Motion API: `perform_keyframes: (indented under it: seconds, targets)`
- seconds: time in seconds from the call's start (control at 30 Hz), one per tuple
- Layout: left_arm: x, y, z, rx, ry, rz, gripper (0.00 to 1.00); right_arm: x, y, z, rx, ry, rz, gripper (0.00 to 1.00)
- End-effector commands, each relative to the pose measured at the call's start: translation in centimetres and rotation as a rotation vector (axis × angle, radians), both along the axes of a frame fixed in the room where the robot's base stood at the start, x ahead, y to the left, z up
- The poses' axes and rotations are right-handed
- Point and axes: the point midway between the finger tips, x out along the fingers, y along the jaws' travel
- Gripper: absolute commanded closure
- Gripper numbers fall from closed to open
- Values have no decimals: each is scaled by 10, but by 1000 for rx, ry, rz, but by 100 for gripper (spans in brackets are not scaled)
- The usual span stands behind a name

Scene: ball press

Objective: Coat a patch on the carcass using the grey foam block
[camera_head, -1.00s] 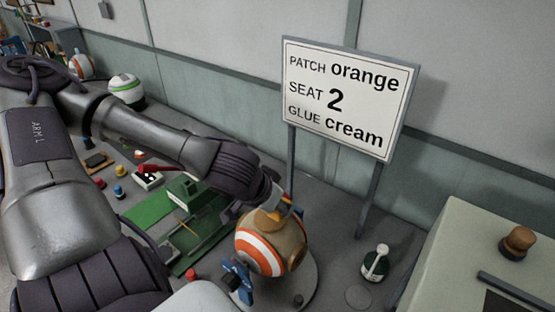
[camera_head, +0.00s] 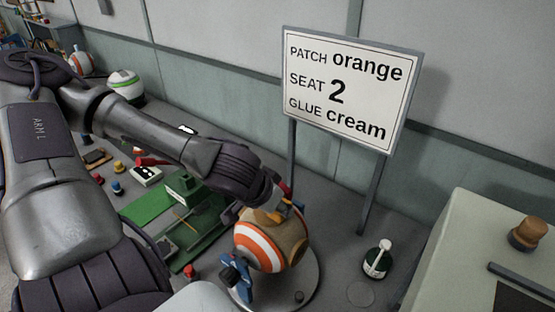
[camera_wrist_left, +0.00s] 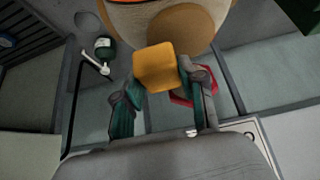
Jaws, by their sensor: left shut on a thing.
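The carcass is a ball (camera_head: 262,250) with orange and white stripes and tan areas, on a round grey stand (camera_head: 310,285). In the left wrist view, a tan round area of the carcass (camera_wrist_left: 190,25) fills the top. My left gripper (camera_head: 272,200) is over the top of the ball. Its teal fingers (camera_wrist_left: 158,85) are shut on a block (camera_wrist_left: 155,66), which looks yellow-orange here, not grey. The block overlaps the tan area in the wrist view; I cannot tell whether they touch. My right gripper is not in view.
A sign (camera_head: 345,90) reading patch orange, seat 2, glue cream stands behind the ball. A dark green bottle with a white top (camera_head: 377,260) stands to its right. A blue clamp-like part (camera_head: 238,275) is at its left. A pale cabinet (camera_head: 450,240) is at the right.

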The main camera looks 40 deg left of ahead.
Motion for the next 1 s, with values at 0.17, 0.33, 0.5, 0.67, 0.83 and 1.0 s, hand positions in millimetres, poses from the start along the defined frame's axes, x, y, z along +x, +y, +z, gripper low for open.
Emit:
perform_keyframes:
  seconds: [0.17,0.33,0.5,0.67,0.83,1.0]
  targets:
    - [0,0,-4,0,0,0,88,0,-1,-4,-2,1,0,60]
    - [0,0,-8,0,-1,0,88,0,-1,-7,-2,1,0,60]
    - [0,0,-11,0,-1,0,88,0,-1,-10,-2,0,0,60]
    - [0,0,-14,0,-1,0,88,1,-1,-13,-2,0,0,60]
    - [0,0,-18,0,-1,0,88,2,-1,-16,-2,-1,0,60]
    - [0,1,-17,0,-1,1,88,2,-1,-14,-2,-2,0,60]
